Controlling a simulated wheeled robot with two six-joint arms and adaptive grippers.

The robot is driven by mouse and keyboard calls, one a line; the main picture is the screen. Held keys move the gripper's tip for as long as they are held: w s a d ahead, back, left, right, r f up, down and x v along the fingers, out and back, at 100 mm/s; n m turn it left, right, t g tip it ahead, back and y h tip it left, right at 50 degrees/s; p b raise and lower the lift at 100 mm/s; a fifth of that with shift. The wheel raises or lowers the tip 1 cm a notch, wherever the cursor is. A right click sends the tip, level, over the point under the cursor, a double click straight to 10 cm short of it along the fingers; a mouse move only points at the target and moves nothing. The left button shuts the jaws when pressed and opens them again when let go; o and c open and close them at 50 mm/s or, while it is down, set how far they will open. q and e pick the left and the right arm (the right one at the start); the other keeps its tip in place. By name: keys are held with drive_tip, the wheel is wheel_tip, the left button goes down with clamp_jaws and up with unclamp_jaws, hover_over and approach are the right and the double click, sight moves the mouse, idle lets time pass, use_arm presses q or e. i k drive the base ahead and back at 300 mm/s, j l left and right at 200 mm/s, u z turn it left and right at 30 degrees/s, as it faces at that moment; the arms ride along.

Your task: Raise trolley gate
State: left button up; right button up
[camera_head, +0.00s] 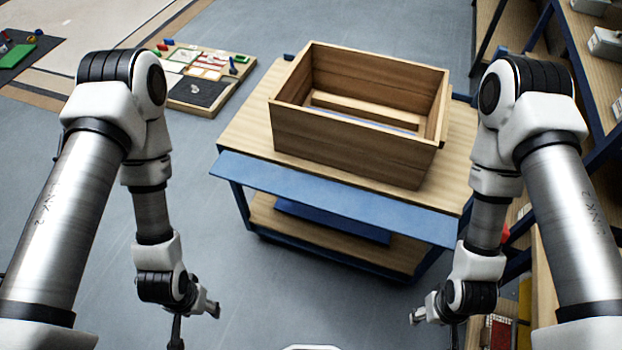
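The trolley (238,134) stands ahead of me, with a pale wooden top and a dark blue frame. A long blue panel (335,198), which looks like its gate, runs along the near edge of the top. It sits low and its flat face is seen from above; its exact tilt is hard to tell. My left gripper (193,318) is low at the left, in front of the trolley and apart from the panel. My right gripper (432,318) is low at the right, also apart from it. Both grippers are small and partly out of frame, so their fingers are unclear.
An open wooden crate (355,153) stands on the trolley top behind the panel. A lower shelf (330,246) holds a blue board. A wooden board with small parts (205,104) lies at the back left. Shelving (598,100) stands close on the right. Grey floor is clear before the trolley.

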sight(411, 222)
drive_tip(key=k+u, duration=0.2)
drive_tip(key=u, duration=0.15)
drive_tip(key=k+u, duration=0.2)
drive_tip(key=u, duration=0.15)
drive_tip(key=k+j+u, duration=0.1)
drive_tip(key=u, duration=0.25)
drive_tip(key=k+j, duration=0.05)
drive_tip(key=k, duration=0.05)
